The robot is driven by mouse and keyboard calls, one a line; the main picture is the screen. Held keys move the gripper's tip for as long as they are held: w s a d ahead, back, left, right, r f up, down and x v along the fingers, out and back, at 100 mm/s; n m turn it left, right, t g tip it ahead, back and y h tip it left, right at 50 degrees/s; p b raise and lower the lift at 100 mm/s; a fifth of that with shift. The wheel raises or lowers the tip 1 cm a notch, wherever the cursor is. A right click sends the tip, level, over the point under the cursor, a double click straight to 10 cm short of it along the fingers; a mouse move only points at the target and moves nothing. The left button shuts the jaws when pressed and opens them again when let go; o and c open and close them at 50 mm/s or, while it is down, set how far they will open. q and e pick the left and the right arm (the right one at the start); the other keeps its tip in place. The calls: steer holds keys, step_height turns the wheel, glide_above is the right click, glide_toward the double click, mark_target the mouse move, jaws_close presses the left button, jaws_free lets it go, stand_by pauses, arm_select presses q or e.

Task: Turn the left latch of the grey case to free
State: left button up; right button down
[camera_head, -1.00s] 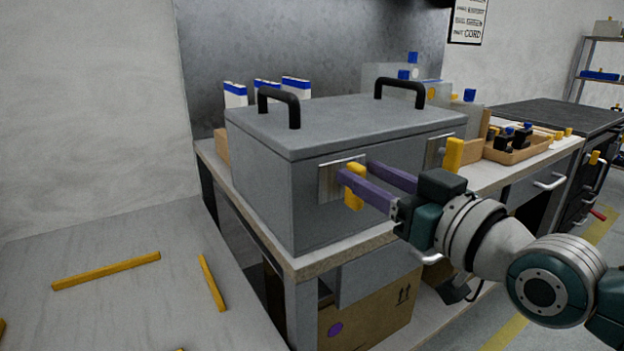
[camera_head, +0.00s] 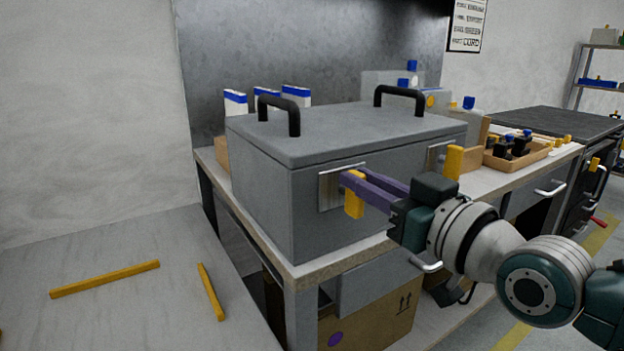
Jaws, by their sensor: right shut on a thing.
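The grey case (camera_head: 390,152) stands on a bench with its lid down and two black handles on top. Its left latch is a yellow lever (camera_head: 354,200) on a metal plate (camera_head: 329,190) on the front face. The lever hangs roughly upright, its lower part below the fingers. My right gripper (camera_head: 357,184) reaches in from the right, with its purple fingers shut on the left latch near its top. The right latch (camera_head: 453,162) is a yellow upright lever on its own plate. My left gripper is not in view.
The bench edge (camera_head: 340,263) runs under the case. White bottles with blue caps (camera_head: 296,95) stand behind it. A wooden tray (camera_head: 520,157) with dark items is at right. A cardboard box (camera_head: 375,318) sits below. Yellow strips (camera_head: 105,279) lie on the left surface.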

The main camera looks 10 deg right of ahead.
steer(key=shift+n, duration=0.3)
steer(key=n, duration=0.1)
steer(key=a+n+p, duration=0.1)
steer(key=n, duration=0.1)
steer(key=shift+s, duration=0.15)
steer(key=n, duration=0.2)
steer(key=n+p, duration=0.1)
steer(key=n, duration=0.1)
steer(key=shift+s+a+f, duration=0.15)
steer(key=shift+a+f, duration=0.1)
steer(key=n, duration=0.3)
steer(key=f+n, duration=0.1)
steer(key=shift+s+a+n+b, duration=0.1)
steer(key=shift+a+n+b, duration=0.2)
steer(key=n+b, duration=0.1)
steer(key=n, duration=0.1)
steer(key=f+n, duration=0.1)
steer(key=n, duration=0.2)
steer(key=shift+a+n+b, duration=0.1)
steer(key=shift+n+b, duration=0.2)
steer(key=shift+b, duration=0.05)
steer(key=c, duration=0.8)
jaws_free()
